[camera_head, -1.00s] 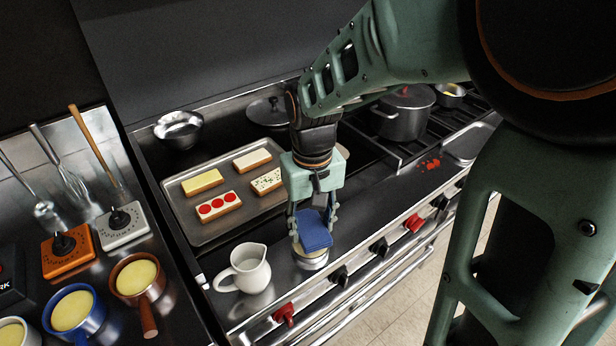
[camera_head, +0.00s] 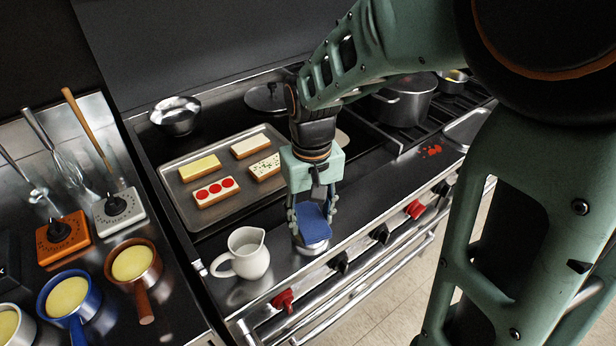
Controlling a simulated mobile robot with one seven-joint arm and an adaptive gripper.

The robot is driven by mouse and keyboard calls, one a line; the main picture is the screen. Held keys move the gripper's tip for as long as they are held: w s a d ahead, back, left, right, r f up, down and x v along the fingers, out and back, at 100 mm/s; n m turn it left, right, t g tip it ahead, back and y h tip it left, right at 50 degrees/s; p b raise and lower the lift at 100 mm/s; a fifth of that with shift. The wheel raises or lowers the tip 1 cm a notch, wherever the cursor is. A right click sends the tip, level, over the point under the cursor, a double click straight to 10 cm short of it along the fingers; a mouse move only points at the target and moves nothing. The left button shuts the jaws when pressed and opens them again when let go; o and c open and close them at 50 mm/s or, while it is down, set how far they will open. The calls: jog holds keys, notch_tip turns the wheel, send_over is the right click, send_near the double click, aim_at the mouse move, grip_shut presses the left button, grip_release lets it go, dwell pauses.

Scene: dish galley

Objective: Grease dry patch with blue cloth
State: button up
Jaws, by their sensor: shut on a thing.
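My gripper (camera_head: 313,218) points down over the front ledge of the stove and is shut on a blue cloth (camera_head: 314,222). The cloth hangs between the fingers, just above or touching a small round metal dish (camera_head: 312,246); I cannot tell which. Most of the dish's inside is hidden by the cloth and fingers. The dark griddle surface (camera_head: 215,240) lies behind the gripper. I cannot make out a dry patch on it for certain.
A tray (camera_head: 200,222) with several topped toasts lies left of my gripper. A white jug (camera_head: 246,254) stands close by at the front left. A grey pot (camera_head: 404,100) and red spill (camera_head: 430,151) are to the right. Pans (camera_head: 132,264) sit on the left counter.

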jog(key=shift+f+b, duration=0.35)
jog(key=shift+f, duration=0.25)
dwell(1.2)
jog(key=shift+r+p, duration=2.85)
jog(key=shift+r, duration=0.75)
